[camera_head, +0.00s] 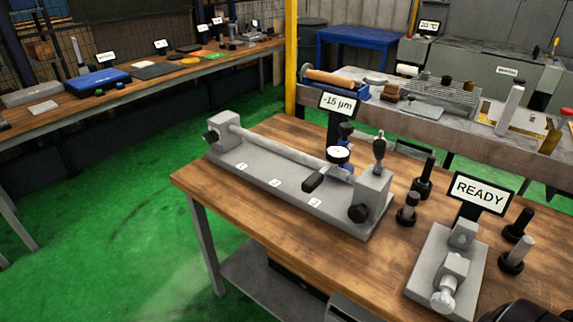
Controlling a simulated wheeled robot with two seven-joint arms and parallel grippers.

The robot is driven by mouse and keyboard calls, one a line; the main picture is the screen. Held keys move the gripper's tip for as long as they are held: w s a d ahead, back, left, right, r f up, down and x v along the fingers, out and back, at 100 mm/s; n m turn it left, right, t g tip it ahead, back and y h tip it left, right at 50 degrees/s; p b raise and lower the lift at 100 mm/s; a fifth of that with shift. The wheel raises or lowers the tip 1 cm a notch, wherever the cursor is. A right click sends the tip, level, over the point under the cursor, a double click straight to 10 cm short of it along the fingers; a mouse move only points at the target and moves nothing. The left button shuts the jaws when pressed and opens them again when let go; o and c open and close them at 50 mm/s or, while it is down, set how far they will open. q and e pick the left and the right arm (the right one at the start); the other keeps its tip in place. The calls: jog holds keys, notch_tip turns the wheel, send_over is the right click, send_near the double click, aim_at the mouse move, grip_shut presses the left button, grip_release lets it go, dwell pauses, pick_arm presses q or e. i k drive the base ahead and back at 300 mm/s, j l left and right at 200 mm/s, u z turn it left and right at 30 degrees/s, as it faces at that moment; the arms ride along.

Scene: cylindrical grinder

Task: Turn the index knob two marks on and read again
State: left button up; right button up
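A grey bench fixture (250,185) lies on the wooden table, with a shaft (280,150) held between two end blocks. Small white labels lie along the fixture's base. A round white dial gauge (338,154) stands by the shaft's right part; its needle is too small to read. A display (340,103) behind it reads "-15 µm". Neither gripper is in view.
A smaller grey fixture (440,272) and a "READY" display (480,192) stand at the right. Several black upright posts stand between and beyond them. The table's front left is bare wood (200,185). A dark curved shape (522,312) shows at the bottom right edge.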

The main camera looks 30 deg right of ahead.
aim_at(210, 137)
jog(key=i+j+z, duration=0.15)
jog(key=z, duration=0.25)
jog(key=i+j+z, duration=0.15)
jog(key=z, duration=0.25)
jog(key=i+j+z, duration=0.1)
jog(key=j+z, duration=0.15)
jog(key=z, duration=0.2)
